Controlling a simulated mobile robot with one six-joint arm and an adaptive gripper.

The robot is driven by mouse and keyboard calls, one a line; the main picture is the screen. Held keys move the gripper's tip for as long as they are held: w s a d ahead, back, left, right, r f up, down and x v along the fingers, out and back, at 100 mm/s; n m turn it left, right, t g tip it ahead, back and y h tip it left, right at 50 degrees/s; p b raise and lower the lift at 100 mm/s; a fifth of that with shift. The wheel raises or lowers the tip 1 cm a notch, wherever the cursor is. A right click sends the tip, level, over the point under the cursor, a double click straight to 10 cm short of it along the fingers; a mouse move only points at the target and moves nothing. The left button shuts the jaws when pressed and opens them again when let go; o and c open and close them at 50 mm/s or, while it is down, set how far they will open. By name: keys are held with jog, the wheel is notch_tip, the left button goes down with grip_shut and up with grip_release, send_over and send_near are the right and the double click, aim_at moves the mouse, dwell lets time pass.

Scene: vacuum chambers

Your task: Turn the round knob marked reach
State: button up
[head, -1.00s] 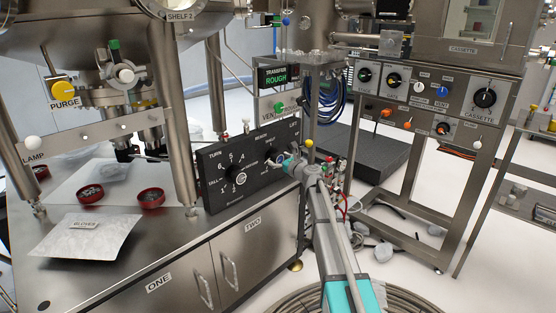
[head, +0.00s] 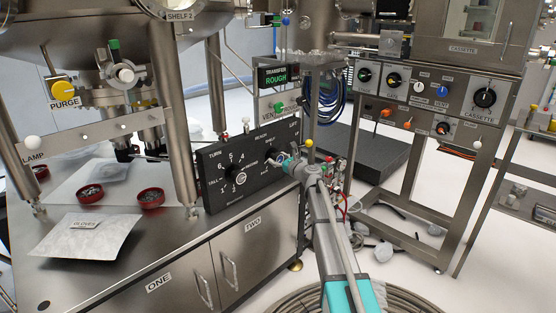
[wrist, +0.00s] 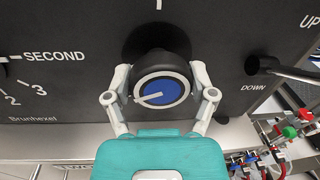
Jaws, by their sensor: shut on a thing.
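The round black knob (wrist: 160,66) is on the dark control panel (head: 215,195), under the word REACH in the head view. In the wrist view its end face has a grey ring and a blue disc with a pale pointer line slanting to lower left. A white mark stands on the panel above it. My gripper (wrist: 161,80) has one finger on each side of the knob and is shut on it. In the head view my gripper (head: 279,159) reaches the panel from the right and partly covers the knob.
Left of it on the panel is the TURN dial (head: 238,173). Right of the knob a dark lever (wrist: 280,70) sticks out between UP and DOWN. Hoses and small coloured valves (wrist: 275,150) lie to the lower right. Red dishes (head: 150,198) stand on the bench.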

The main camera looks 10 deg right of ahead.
jog(key=shift+n, duration=0.3)
jog(key=n, duration=0.2)
jog(key=shift+n+b, duration=0.3)
jog(key=shift+n, duration=0.1)
jog(key=shift+n+y, duration=0.3)
jog(key=shift+n, duration=1.7)
jog(key=o, duration=1)
jog(key=shift+f, duration=0.1)
jog(key=shift+o, duration=0.2)
jog(key=shift+m+t, duration=0.3)
